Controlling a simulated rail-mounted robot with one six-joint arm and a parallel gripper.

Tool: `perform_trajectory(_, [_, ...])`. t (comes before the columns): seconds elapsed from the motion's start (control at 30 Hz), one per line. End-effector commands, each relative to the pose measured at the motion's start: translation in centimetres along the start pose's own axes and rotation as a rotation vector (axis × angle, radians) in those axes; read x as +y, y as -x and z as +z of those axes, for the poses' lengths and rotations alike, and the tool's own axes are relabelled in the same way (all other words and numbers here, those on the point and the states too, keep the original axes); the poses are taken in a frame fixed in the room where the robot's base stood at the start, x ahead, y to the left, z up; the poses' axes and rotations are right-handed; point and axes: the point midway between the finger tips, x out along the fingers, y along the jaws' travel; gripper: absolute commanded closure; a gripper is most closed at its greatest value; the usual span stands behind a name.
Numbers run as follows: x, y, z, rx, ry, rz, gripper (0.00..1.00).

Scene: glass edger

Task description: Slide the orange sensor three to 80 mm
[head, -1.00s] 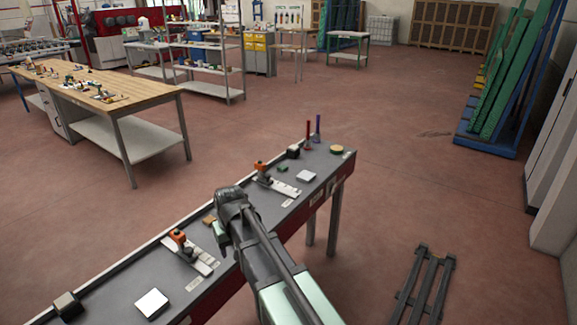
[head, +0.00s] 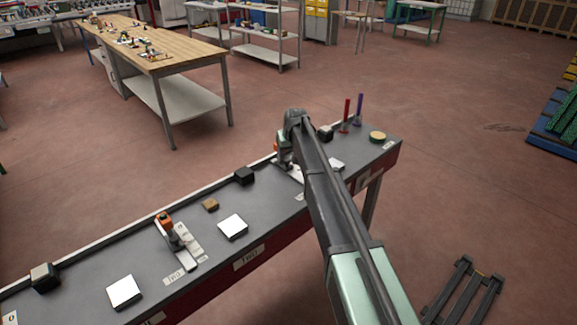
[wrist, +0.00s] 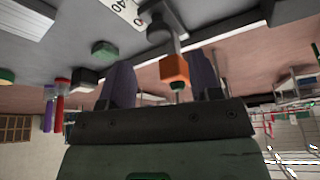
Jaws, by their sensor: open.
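In the wrist view an orange sensor block (wrist: 174,68) on a metal post stands between the two dark fingers of my gripper (wrist: 161,84), with gaps on both sides. A white scale (wrist: 125,10) with printed numbers, including 40, is near it. In the head view my gripper (head: 284,152) is over the far part of the bench, and only a bit of this orange sensor (head: 276,147) shows beside it. The arm hides most of its white scale strip (head: 296,174). Another orange sensor (head: 164,220) stands nearer, beside a label reading TWO. The sensor's exact reading cannot be told.
The bench (head: 90,275) also bears a black block (head: 244,175), a tan block (head: 210,204) and white squares (head: 233,227). Red (head: 346,114) and purple (head: 359,108) posts and a yellow-topped disc (head: 377,137) stand at the far end. A green piece (wrist: 104,49) lies near my gripper.

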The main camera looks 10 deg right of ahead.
Motion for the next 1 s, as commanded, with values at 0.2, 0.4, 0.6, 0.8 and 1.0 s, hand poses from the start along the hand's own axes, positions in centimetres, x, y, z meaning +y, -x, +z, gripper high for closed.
perform_trajectory(0.2, [0.0, -5.8, 0.3, 0.000, -0.001, 0.001, 0.42])
perform_trajectory(0.4, [0.0, -6.1, 0.1, 0.000, -0.001, 0.001, 0.42])
perform_trajectory(0.6, [0.0, -6.0, 0.0, 0.000, -0.001, 0.001, 0.53])
perform_trajectory(0.8, [0.1, -6.0, 0.0, 0.000, -0.001, 0.001, 0.83])
perform_trajectory(1.0, [0.1, -5.9, 0.1, 0.001, -0.002, 0.002, 1.00])
